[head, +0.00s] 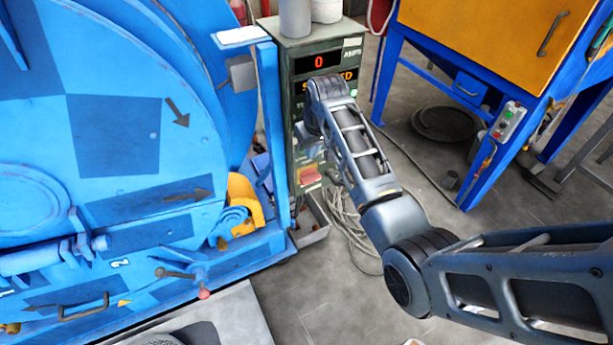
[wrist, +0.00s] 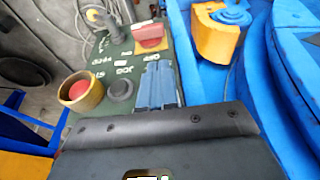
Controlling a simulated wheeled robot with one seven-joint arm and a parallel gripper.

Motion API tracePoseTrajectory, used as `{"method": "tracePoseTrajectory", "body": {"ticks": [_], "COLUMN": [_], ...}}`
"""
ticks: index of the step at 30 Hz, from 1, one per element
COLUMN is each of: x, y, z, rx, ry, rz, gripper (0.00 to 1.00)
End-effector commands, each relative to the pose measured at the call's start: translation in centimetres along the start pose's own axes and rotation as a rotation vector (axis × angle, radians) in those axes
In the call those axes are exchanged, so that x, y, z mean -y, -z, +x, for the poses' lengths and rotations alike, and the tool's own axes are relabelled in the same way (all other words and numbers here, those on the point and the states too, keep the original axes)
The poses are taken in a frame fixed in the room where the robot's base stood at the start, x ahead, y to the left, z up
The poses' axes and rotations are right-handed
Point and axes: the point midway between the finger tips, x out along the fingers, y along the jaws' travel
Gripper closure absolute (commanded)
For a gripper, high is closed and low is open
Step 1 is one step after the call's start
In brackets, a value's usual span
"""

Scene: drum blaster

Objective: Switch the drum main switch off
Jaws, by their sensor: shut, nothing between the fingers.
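The drum's main switch looks to be the red knob on a yellow plate (wrist: 150,37) on the dark green control panel (wrist: 105,68) in the wrist view. It also shows low on the cabinet in the head view (head: 309,175). Its on or off setting cannot be told. My gripper (wrist: 158,66) is shut and empty, its two blue-grey fingers side by side. In the picture its tips lie just below the red knob; whether they touch the panel is unclear. In the head view my arm covers part of the panel and my fingers are hard to make out.
A red button in a yellow ring (wrist: 80,92) and a black button (wrist: 120,88) sit left of my fingers. The big blue drum (head: 110,130) stands left of the cabinet (head: 283,95). Cables (head: 347,215) lie on the floor. A blue-and-orange machine (head: 480,40) is at right.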

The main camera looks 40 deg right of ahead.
Motion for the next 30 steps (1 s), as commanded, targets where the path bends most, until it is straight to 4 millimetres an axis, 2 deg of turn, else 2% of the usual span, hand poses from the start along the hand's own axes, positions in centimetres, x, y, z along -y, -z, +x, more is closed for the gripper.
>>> {"method": "tracePoseTrajectory", "body": {"ticks": [10,14,17,30], "x": [0.0,0.0,0.0,0.0], "y": [0.0,0.0,0.0,0.0], "z": [0.1,0.8,2.2,10.4], "rx": [0.001,0.001,0.003,0.003], "ry": [0.000,0.000,0.000,0.000], "rz": [0.000,0.000,0.000,0.000], "gripper": [1.00,1.00,1.00,1.00]}}
